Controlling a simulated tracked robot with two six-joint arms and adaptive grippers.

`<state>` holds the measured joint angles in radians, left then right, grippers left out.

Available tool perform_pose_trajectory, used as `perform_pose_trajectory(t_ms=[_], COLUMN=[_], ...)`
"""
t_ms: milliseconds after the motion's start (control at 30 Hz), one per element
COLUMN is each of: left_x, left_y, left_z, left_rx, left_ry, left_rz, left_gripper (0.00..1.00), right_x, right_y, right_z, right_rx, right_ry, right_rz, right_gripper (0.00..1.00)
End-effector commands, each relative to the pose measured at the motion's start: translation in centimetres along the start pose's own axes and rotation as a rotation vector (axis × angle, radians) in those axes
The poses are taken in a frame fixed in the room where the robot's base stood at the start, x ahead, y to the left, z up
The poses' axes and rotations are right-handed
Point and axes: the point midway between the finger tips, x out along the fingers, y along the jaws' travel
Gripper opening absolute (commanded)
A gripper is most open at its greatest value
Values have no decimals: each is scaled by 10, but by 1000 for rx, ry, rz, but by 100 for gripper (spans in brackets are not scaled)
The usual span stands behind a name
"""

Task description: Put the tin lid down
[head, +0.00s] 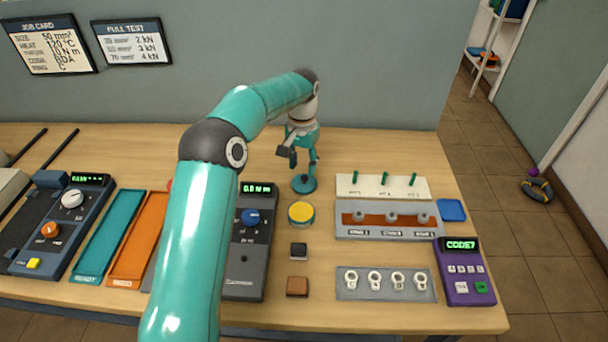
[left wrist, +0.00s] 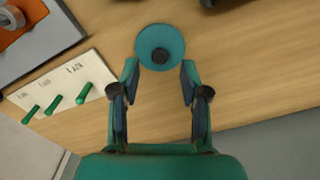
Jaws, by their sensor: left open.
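The tin lid is a teal disc with a dark knob in the middle. It appears to lie flat on the wooden table in the head view (head: 304,185), and it shows in the left wrist view (left wrist: 174,38). My left gripper (head: 300,163) is just above and behind it. In the left wrist view the fingers (left wrist: 160,68) are spread, with the lid just beyond the tips and nothing held. An open round tin (head: 301,214) with yellow inside stands in front of the lid. My right gripper is not in view.
A white board with green pegs (head: 383,186) and a grey fixture (head: 388,232) stand right of the lid. A grey meter with a blue knob (head: 246,265) is to the left. Small black (head: 299,250) and brown (head: 297,286) blocks lie in front. Table behind is clear.

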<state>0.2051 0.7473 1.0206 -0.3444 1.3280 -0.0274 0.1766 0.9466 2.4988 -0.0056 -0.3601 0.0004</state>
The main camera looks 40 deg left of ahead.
Motion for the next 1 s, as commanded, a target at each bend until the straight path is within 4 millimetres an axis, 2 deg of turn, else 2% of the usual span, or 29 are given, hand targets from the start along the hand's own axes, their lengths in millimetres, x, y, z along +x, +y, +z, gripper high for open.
perform_pose_trajectory(t_ms=[33, 200, 400, 1000], left_x=[-12, -44, -66, -69], left_y=[0, 1, 0, 1], left_z=[-1, -1, 0, 0], left_rx=[0, 1, 1, 1], left_ry=[6, 4, 0, -1], left_rz=[0, 1, 1, 1], left_gripper=[45, 45, 45, 45], right_x=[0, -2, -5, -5], right_y=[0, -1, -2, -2], right_z=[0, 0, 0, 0], right_rx=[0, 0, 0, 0], right_ry=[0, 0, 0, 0], right_rz=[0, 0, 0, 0], right_gripper=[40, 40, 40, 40])
